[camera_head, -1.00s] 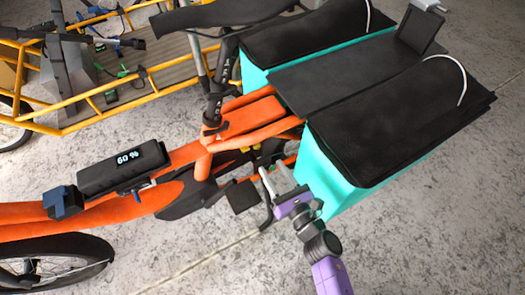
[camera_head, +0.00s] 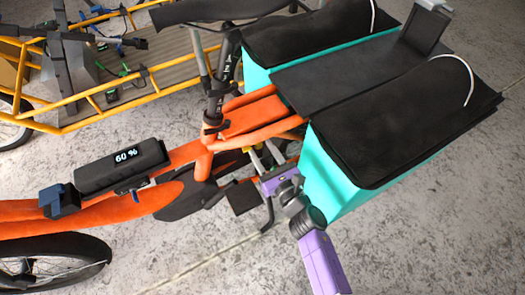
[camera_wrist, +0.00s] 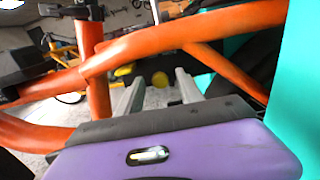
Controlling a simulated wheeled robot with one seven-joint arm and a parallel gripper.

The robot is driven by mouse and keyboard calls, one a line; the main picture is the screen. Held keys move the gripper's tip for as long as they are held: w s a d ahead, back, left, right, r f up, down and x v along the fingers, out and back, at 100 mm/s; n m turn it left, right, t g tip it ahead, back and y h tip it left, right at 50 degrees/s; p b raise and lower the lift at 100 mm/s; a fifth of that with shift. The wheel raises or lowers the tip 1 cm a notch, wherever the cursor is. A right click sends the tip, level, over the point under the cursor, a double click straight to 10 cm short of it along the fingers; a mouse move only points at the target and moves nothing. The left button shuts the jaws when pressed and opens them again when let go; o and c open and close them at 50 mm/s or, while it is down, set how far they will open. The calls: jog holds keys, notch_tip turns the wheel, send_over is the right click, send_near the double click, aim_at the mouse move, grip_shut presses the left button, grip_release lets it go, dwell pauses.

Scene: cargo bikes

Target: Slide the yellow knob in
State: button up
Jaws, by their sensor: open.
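The fingers are spread apart with nothing gripped, and I see no contact with the knob. In the head view my gripper reaches beneath the orange frame (camera_head: 258,122), beside the teal bag. The knob cannot be made out clearly there.
A teal box (camera_head: 335,178) with a black cover stands close to the right of my gripper. Orange tubes pass above the fingers in the wrist view. A black battery display (camera_head: 122,166) reads 60 %. A yellow-framed cargo bike (camera_head: 105,100) stands behind.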

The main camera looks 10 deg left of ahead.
grip_shut()
dwell(1.4)
